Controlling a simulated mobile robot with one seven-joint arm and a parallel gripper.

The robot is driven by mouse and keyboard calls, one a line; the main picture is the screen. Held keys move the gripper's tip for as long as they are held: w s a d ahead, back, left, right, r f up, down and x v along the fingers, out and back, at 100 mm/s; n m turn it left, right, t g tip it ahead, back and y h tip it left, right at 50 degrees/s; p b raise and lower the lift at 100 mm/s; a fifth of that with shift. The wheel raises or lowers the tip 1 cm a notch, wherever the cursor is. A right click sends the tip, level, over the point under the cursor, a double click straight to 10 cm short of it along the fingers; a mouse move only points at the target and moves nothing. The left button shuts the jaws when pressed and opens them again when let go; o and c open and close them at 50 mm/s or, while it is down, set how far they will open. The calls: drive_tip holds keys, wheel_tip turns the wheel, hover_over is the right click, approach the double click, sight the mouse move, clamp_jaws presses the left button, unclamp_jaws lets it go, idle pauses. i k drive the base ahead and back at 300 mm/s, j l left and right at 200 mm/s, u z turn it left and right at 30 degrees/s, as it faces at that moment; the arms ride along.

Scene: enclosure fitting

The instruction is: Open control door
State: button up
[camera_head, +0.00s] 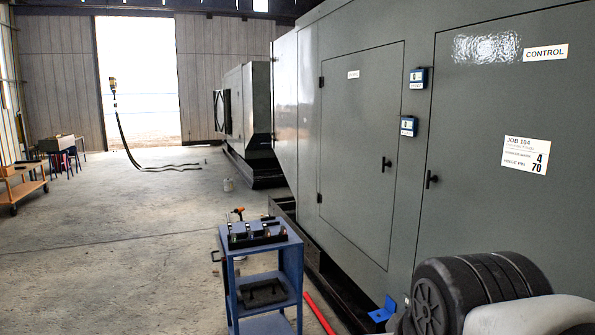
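The control door (482,150) is a large grey-green panel at the right, marked with a white CONTROL label (545,53). A white job card (525,155) is stuck on it. The door looks closed and flush with the enclosure. Its black handle (430,179) sits near its left edge. The lower part of the door is hidden behind a black and pale rounded part, probably of my arm, at the bottom right. My gripper is not in view.
Another closed door (360,150) with a black handle (386,164) is to the left. Two small blue devices (418,78) (409,126) are between the doors. A blue cart (262,268) with tools, a red bar (320,314) and a blue bracket (383,309) are below. Open floor (110,250) is left.

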sight(511, 159)
drive_tip(key=i+u, duration=0.4)
drive_tip(key=i, duration=1.15)
drive_tip(key=i+z, duration=0.15)
drive_tip(key=i, duration=0.6)
drive_tip(key=i+j+z, duration=0.1)
drive_tip(key=i, duration=0.7)
drive_tip(key=i+j+z, duration=0.1)
drive_tip(key=z, duration=3)
